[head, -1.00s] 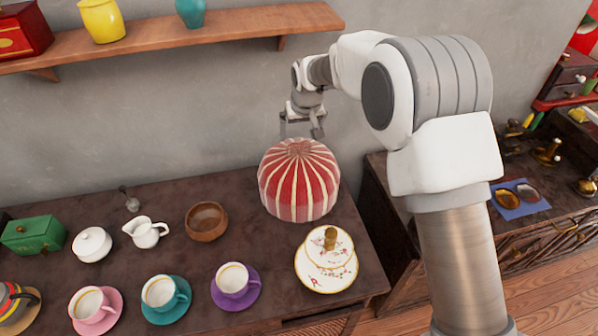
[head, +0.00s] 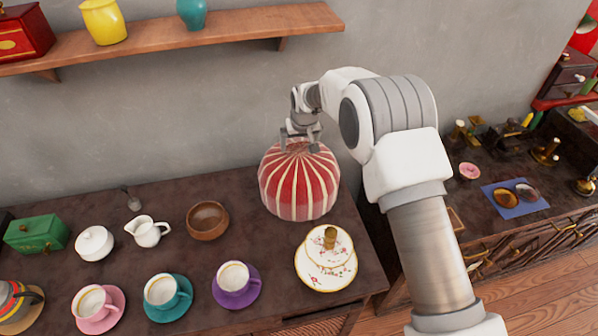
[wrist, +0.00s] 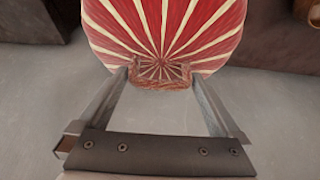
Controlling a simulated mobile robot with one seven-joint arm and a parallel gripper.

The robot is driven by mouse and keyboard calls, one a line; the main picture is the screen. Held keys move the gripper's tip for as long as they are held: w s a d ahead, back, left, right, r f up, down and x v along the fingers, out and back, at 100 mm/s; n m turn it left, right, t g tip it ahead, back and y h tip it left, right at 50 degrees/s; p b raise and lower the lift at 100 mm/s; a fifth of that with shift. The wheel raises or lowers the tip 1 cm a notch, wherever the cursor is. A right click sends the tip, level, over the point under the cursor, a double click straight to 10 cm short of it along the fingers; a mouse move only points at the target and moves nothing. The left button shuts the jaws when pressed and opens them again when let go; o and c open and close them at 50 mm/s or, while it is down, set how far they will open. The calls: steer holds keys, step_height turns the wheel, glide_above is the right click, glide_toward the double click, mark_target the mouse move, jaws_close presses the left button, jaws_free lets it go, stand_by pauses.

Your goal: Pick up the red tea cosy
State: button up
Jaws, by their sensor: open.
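The red tea cosy (head: 298,190), with cream stripes, stands upright on the dark table at its right part, near the wall. My gripper (head: 301,143) is at the top of the cosy, with its fingers pointing down. In the wrist view the cosy (wrist: 165,35) fills the upper middle, and its gathered top lies between the two finger tips of my open gripper (wrist: 160,78). I cannot tell whether the fingers touch it. Whatever is under the cosy is hidden.
A plate stand (head: 327,265) with a gold knob is close in front of the cosy. A wooden bowl (head: 207,221) stands to its left. Cups on saucers line the front, including a purple one (head: 236,292). A wall shelf (head: 180,35) hangs above.

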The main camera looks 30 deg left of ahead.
steer(key=shift+c, duration=0.2)
jaws_close()
steer(key=shift+r, duration=0.1)
